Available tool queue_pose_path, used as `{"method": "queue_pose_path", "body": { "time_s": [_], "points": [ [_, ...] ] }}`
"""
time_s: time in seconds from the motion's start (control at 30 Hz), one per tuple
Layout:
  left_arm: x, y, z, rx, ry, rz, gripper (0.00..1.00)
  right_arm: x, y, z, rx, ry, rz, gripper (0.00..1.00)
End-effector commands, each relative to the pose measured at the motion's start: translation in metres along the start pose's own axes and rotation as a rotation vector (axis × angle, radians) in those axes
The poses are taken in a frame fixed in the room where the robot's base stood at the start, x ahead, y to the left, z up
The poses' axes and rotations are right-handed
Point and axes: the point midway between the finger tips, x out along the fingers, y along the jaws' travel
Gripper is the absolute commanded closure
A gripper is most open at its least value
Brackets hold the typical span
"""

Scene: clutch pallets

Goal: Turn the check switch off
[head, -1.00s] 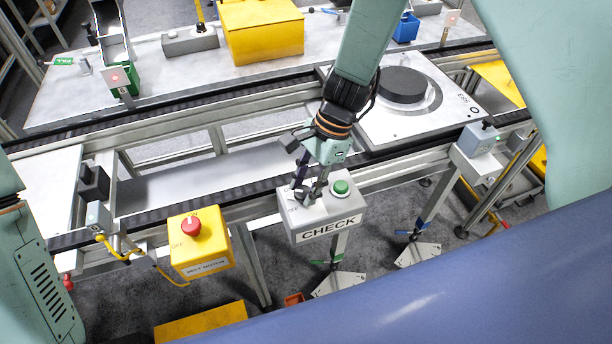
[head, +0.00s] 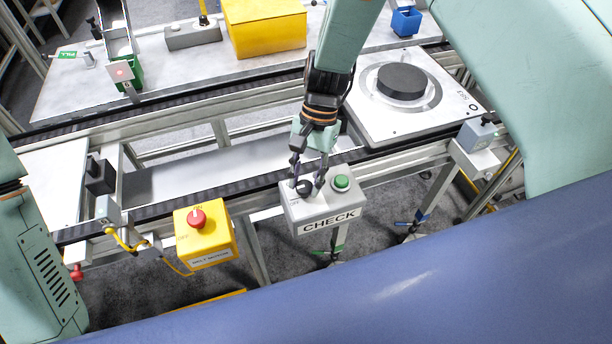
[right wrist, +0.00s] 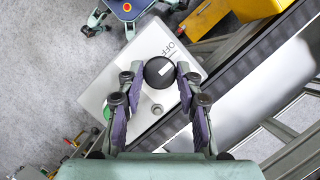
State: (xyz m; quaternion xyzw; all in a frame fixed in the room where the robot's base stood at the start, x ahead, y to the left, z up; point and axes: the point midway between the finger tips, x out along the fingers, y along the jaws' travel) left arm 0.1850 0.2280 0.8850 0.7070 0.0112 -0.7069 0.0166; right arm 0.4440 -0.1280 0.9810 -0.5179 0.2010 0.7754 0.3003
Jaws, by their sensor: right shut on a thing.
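The check switch is a black round knob (head: 304,187) with a white pointer line on a grey box (head: 325,215) labelled CHECK. In the right wrist view the knob (right wrist: 160,72) sits between my fingers, its line slanted toward the OFF lettering. My right gripper (head: 307,186) is shut on the knob from above; the right wrist view shows its fingertips (right wrist: 160,75) on either side. A green button (head: 342,183) is on the box right of the knob. My left gripper is not in view.
A yellow box (head: 205,235) with a red mushroom button (head: 197,219) hangs left of the CHECK box. A conveyor belt (head: 170,207) runs behind. A plate with a black disc (head: 404,81) lies farther back on the right.

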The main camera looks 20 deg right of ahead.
Motion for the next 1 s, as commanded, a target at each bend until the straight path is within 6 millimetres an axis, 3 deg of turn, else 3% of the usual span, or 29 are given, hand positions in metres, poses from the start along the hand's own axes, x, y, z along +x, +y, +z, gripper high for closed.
{"method": "queue_pose_path", "body": {
  "time_s": [0.37, 0.4, 0.6, 1.0],
  "points": [
    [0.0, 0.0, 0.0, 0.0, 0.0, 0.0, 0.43, -0.0002, -0.0002, -0.0005, -0.006, 0.002, 0.001, 0.96],
    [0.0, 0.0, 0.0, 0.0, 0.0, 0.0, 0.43, -0.0002, -0.0003, -0.0005, -0.006, 0.002, 0.001, 0.62],
    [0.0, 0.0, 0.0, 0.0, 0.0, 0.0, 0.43, -0.0002, -0.0003, -0.0003, -0.004, 0.001, 0.001, 0.45],
    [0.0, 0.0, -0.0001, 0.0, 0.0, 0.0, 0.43, -0.0059, -0.0007, -0.0004, -0.004, 0.002, -0.001, 0.43]
  ]
}}
